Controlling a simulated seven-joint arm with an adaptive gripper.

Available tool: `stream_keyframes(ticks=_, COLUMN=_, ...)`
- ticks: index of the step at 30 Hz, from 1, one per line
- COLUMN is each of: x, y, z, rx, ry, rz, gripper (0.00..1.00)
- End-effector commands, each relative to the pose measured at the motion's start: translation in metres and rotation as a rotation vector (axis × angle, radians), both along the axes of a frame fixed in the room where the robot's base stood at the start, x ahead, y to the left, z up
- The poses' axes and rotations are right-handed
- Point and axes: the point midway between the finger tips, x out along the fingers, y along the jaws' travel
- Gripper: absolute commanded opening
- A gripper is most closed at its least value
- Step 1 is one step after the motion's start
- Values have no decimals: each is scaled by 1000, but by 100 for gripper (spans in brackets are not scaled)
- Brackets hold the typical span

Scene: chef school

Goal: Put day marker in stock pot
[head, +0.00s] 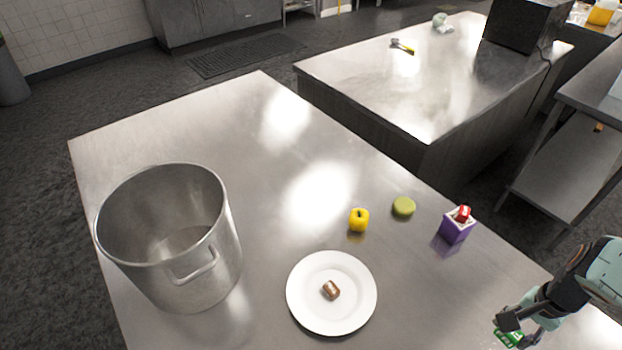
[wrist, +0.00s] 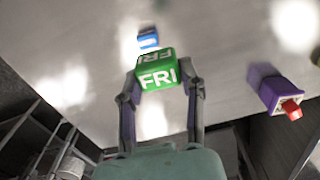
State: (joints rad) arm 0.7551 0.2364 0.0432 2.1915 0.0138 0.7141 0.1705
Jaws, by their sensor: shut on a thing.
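The day marker is a green block with white "FRI" lettering (wrist: 157,72); in the head view it shows as a small green patch (head: 510,338) at the lower right. My gripper (head: 518,333) is shut on it, with one finger on each side of the block in the wrist view (wrist: 160,85). Whether the block touches the counter is hard to tell. The stock pot (head: 222,262) is a large, open silver pot standing upright at the left of the counter, far from my gripper. The part of its inside that shows looks empty.
A white plate (head: 345,322) with a small brown piece (head: 331,290) lies between pot and gripper. A yellow fruit (head: 359,220), a green round item (head: 403,206) and a purple box with a red top (head: 457,229) stand behind. A blue item (wrist: 148,38) lies beyond the marker.

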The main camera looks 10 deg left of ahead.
Motion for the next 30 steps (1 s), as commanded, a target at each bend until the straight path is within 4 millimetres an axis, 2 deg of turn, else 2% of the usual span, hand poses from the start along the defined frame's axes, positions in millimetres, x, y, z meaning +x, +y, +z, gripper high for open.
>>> stream_keyframes(ticks=3, x=1, y=-1, z=32, rx=-7, ry=-8, rz=2, gripper=13)
stream_keyframes(ticks=11, x=1, y=0, z=87, rx=-4, ry=-6, rz=2, gripper=13)
stream_keyframes(ticks=20, x=68, y=27, z=93, rx=0, ry=-1, rz=32, gripper=13)
stream_keyframes(ticks=23, x=98, y=47, z=96, rx=0, ry=-1, rz=43, gripper=13)
stream_keyframes(ticks=26, x=132, y=78, z=99, rx=1, ry=-2, rz=55, gripper=13)
stream_keyframes(ticks=29, x=166, y=123, z=101, rx=1, ry=0, rz=68, gripper=13)
stream_keyframes(ticks=30, x=179, y=145, z=102, rx=2, ry=-1, rz=72, gripper=13)
